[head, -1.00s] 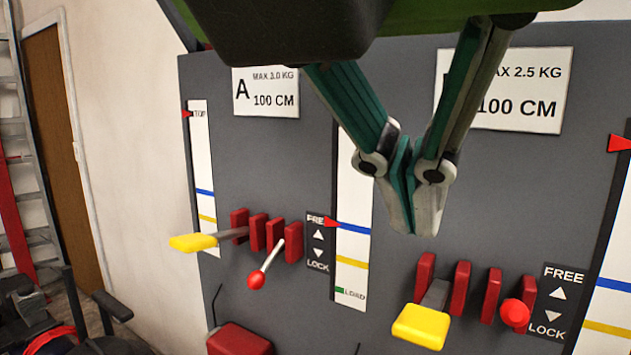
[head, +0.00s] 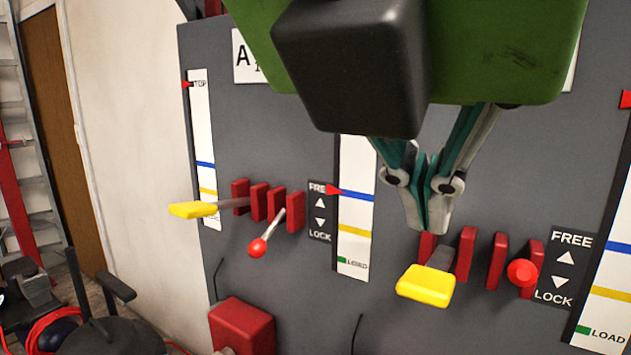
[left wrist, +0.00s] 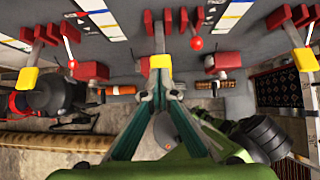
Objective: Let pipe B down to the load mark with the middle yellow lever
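The middle yellow lever (head: 427,285) sticks out of its slot in the grey panel; it also shows in the left wrist view (left wrist: 160,62). My left gripper (head: 428,225) is shut and empty, its tips pointing down just above the lever in the head view. I cannot tell whether they touch it. The middle scale (head: 354,250) has its red pointer (head: 333,191) at the blue line, above the yellow line and the green LOAD mark (head: 341,260) at the bottom. My right gripper is not in view.
A red-knobbed lever (head: 522,273) sits right of the yellow one, beside a FREE/LOCK label (head: 565,268). Another yellow lever (head: 193,209) and red-knobbed lever (head: 258,247) stick out at left. A red box (head: 241,326) is below. The right scale (head: 612,290) is at the edge.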

